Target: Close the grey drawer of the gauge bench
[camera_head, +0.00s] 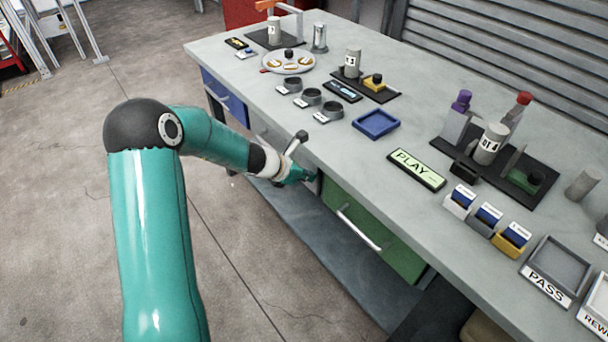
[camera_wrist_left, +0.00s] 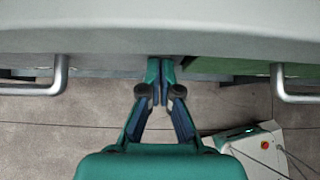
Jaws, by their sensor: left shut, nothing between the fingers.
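The grey drawer (camera_head: 263,128) sits in the bench front between a blue and a green drawer. My left arm hides much of its face, and I cannot tell how far it stands out. In the left wrist view a bar handle (camera_wrist_left: 58,80) at the left, on the side away from the green drawer, looks like the grey drawer's. My left gripper (camera_head: 312,178) is shut and empty, at the bench front near the left edge of the green drawer. Its fingertips (camera_wrist_left: 160,66) show together in the left wrist view, between the two handles. My right gripper is out of view.
The blue drawer (camera_head: 226,98) and green drawer (camera_head: 375,235) flank the grey one, each with a bar handle. The bench top (camera_head: 330,150) overhangs them and carries cups, trays and bottles. A lower shelf (camera_head: 300,240) runs beneath. The floor in front is mostly clear.

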